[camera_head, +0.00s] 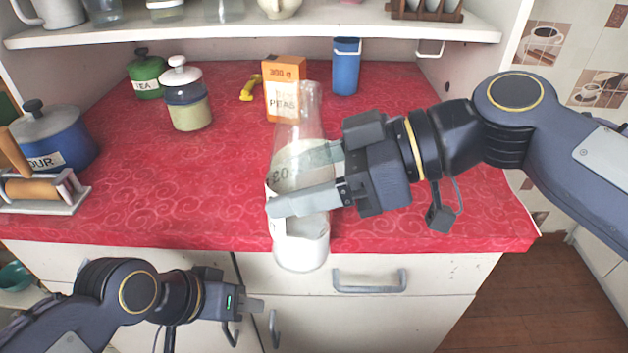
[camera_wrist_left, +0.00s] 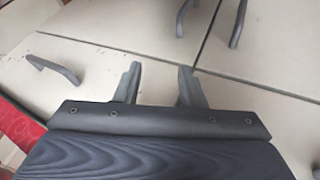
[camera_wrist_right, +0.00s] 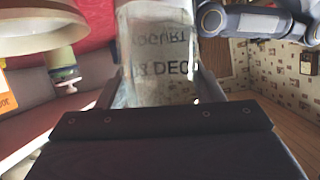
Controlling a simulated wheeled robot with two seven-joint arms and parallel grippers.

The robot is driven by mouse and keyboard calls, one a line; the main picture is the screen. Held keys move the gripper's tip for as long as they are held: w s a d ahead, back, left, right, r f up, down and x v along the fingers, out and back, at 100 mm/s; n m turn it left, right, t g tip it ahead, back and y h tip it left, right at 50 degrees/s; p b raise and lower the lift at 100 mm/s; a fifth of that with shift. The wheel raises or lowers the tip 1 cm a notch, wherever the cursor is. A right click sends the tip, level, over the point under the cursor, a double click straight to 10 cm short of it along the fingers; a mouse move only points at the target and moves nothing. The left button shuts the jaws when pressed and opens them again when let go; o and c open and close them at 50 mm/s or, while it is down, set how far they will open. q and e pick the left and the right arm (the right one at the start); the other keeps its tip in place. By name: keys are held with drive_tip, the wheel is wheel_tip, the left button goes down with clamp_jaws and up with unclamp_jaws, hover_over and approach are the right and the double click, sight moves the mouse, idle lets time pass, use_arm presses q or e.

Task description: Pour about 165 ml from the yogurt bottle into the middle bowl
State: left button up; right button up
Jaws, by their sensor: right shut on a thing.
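The yogurt bottle (camera_head: 312,105) is clear glass with dark lettering and white contents low inside. It is close to upright, and its base shows in front of the counter's front edge. My right gripper (camera_head: 305,178) is shut around its middle. In the right wrist view the bottle (camera_wrist_right: 158,50) stands between the fingers, its lettering partly readable. My left gripper (camera_head: 262,306) is open and empty, low in front of the drawers; its fingers (camera_wrist_left: 158,85) are apart in the left wrist view. No row of bowls is recognisable in the head view, so I cannot point out the middle bowl.
A white shelf (camera_head: 230,36) spans above. The counter's middle left is clear.

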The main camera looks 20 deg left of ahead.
drive_tip(key=shift+f+n+t+b, duration=0.1)
drive_tip(key=shift+n+t+b, duration=0.4)
drive_tip(key=shift+b, duration=0.5)
